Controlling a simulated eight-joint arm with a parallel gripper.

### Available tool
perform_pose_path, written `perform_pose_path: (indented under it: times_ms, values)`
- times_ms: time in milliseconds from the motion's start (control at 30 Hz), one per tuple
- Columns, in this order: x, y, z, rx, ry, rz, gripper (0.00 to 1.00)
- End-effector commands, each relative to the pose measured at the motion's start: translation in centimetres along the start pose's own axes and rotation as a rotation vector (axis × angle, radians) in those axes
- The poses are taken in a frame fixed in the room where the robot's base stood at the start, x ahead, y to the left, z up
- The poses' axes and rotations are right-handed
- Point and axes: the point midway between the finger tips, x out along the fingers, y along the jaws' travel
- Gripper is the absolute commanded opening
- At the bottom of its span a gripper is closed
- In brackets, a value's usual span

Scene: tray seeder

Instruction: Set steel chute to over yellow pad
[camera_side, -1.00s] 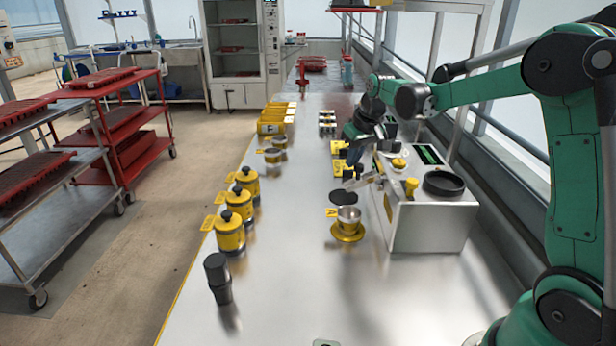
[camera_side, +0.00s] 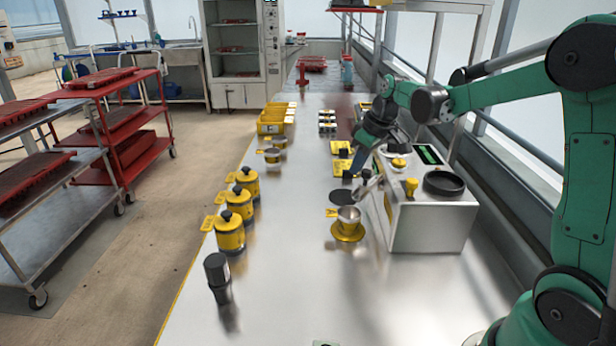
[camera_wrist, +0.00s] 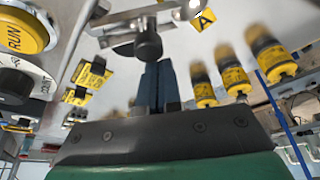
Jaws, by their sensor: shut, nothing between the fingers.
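The steel chute (camera_side: 368,186) sticks out from the front of the white seeder machine (camera_side: 425,225). In the wrist view the chute (camera_wrist: 120,32) is at the top, with a dark round knob (camera_wrist: 148,45) under it. My gripper (camera_side: 356,172) has its blue fingers shut and empty, close beside the chute. In the wrist view the fingers (camera_wrist: 157,82) point at the knob; I cannot tell whether they touch it.
A dark round pad (camera_side: 343,197) and yellow plates (camera_side: 341,147) lie left of the machine. Several yellow canisters (camera_side: 230,232) and a black-topped cylinder (camera_side: 217,277) line the bench's left edge. A yellow RUN button (camera_wrist: 20,35) is on the machine. The middle of the bench is clear.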

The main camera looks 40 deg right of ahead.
Motion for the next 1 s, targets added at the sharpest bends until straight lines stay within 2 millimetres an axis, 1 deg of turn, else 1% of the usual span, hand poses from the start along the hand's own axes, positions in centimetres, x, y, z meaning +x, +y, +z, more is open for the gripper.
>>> perform_pose_path:
  times_ms: [467, 567, 767, 1000]
  values:
    - [0.1, 0.0, -0.2, 0.000, 0.000, 0.000, 0.00]
    - [0.4, -0.1, -1.0, -0.002, 0.000, 0.000, 0.00]
    - [1.4, -0.4, -3.9, -0.002, 0.001, -0.001, 0.00]
    - [-3.2, -0.2, -3.8, 0.002, 0.000, 0.001, 0.00]
